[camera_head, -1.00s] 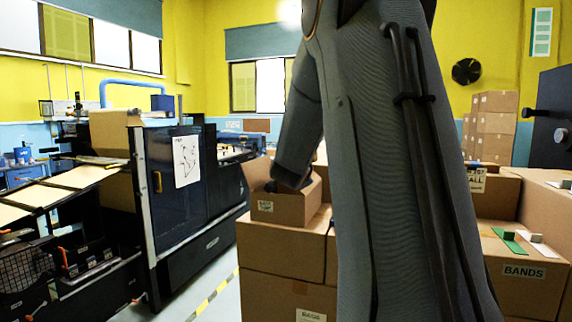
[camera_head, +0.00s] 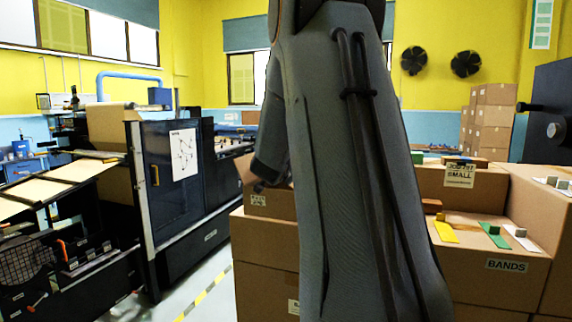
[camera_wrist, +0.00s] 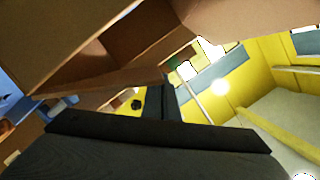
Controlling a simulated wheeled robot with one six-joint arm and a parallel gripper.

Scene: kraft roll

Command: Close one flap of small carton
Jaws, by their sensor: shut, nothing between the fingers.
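The small carton (camera_head: 272,205) stands on top of a larger box left of centre in the head view, mostly hidden behind my arm. A raised brown flap (camera_head: 244,168) shows at its left edge. In the wrist view the carton's brown cardboard (camera_wrist: 60,40) fills the upper left, very close to the camera. My gripper (camera_wrist: 168,100) is shut and empty, its dark fingers pointing up the picture beside the cardboard. I cannot tell whether they touch it. In the head view the fingers are largely hidden by the arm and carton.
Larger boxes support the carton. At right a box labelled BANDS (camera_head: 500,275) carries yellow, green and white pieces, with a box marked SMALL (camera_head: 450,190) behind it. A dark machine (camera_head: 180,190) stands at left, past a floor strip with striped tape (camera_head: 205,295).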

